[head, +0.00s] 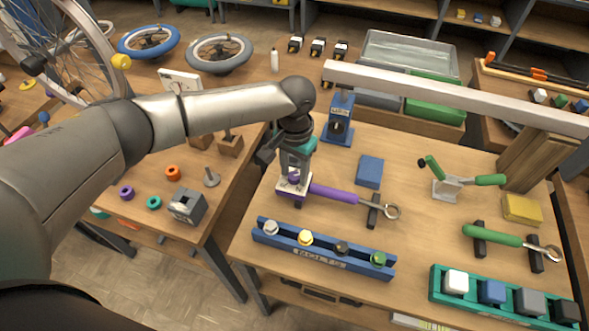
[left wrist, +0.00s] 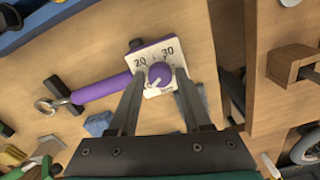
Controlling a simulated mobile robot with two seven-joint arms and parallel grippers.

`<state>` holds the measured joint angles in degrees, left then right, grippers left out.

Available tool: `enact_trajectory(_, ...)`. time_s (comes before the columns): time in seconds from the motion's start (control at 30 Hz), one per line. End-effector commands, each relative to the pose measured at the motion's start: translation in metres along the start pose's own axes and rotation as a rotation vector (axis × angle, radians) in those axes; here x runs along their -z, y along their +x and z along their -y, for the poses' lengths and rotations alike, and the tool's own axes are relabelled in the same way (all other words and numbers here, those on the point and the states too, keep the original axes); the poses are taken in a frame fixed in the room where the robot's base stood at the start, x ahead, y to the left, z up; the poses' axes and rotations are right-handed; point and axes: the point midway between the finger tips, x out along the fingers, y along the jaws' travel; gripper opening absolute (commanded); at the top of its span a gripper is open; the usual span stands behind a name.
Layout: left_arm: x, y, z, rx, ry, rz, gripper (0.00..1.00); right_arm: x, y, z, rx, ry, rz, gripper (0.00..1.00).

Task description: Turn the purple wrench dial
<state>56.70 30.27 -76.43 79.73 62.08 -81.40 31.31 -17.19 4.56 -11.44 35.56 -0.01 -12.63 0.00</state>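The purple wrench (head: 333,194) lies on the wooden table, its ring end on a dark rest. At its other end is a white scale plate (left wrist: 168,52) marked 20 and 30. The purple dial (left wrist: 160,74) sits on this plate, and it also shows small in the head view (head: 293,179). My left gripper (head: 292,181) points down over the dial. In the left wrist view its two fingers (left wrist: 160,76) stand on either side of the dial, with a narrow gap seeming to show at each side. My right gripper is not in view.
A blue bolt rack (head: 322,254) stands just in front of the wrench. A blue block (head: 369,171) and a blue stand (head: 339,122) are behind it. A long metal bar (head: 450,94) crosses above the table's back. A green-handled wrench (head: 493,236) lies to the right.

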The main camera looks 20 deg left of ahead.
Motion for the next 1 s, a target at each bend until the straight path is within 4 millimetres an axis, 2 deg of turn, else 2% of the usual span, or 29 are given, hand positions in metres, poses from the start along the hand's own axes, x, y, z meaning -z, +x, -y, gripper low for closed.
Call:
enact_trajectory(0.07, 0.0, 0.0, 0.0, 0.0, 0.0, 0.0, 0.39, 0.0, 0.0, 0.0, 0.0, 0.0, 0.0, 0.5)
enact_trajectory(0.4, 0.0, 0.0, 0.0, 0.0, 0.0, 0.0, 0.0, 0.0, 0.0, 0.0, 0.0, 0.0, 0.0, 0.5)
enact_trajectory(0.77, 0.0, -0.001, 0.0, 0.0, 0.01, 0.0, 0.0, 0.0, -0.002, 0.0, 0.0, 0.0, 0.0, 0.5)
enact_trajectory(1.0, -0.001, -0.002, -0.001, -0.001, 0.093, -0.001, 0.0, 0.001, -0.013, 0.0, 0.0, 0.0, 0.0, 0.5)
